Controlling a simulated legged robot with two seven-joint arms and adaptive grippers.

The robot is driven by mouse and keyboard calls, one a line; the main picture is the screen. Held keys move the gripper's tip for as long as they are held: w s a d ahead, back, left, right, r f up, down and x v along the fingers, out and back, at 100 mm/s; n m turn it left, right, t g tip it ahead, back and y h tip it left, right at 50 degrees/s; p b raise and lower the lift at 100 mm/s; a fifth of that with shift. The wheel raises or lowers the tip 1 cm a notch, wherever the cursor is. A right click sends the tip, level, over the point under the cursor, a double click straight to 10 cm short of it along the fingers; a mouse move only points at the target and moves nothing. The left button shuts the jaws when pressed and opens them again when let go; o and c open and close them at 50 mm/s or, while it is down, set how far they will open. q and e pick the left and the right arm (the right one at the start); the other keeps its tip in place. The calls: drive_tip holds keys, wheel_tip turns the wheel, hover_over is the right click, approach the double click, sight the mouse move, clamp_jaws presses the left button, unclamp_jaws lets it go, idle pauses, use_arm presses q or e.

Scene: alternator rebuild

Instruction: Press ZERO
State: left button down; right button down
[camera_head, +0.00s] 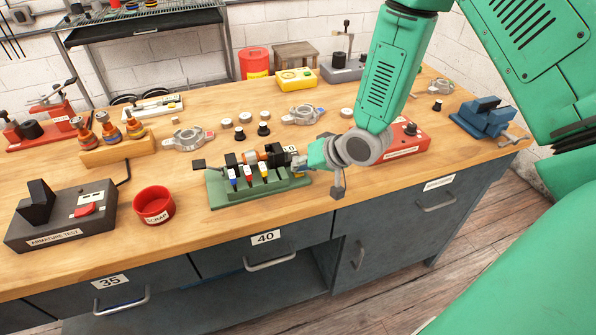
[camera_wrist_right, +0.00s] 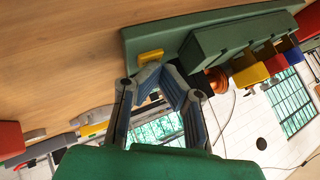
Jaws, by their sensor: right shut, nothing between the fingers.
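No lettering that reads ZERO is legible in either view. A green fixture (camera_head: 262,190) stands near the front edge of the bench, with a dark and copper part and blue, red and yellow tabs on it. My right gripper (camera_head: 302,163) is at the fixture's right end. In the right wrist view, my right gripper (camera_wrist_right: 159,70) has its fingertips together with nothing between them. They are right by a small yellow piece (camera_wrist_right: 151,56) on the fixture's green base (camera_wrist_right: 137,35); I cannot tell whether they touch it. My left gripper is not in view.
A black armature tester (camera_head: 62,225) and a red scrap bowl (camera_head: 154,205) stand to the left. A yellow box (camera_head: 296,79) and a red can (camera_head: 254,64) are at the back. A red box (camera_head: 402,142) and a blue vise (camera_head: 485,117) stand to the right.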

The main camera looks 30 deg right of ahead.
sight(299, 174)
drive_tip(key=shift+r, duration=0.1)
drive_tip(key=shift+r+p, duration=0.75)
drive_tip(key=shift+p, duration=0.15)
wheel_tip(299, 174, up, 5)
drive_tip(key=p, duration=0.4)
drive_tip(key=shift+r+p, duration=0.1)
drive_tip(key=shift+p, duration=0.25)
drive_tip(key=shift+f, duration=0.2)
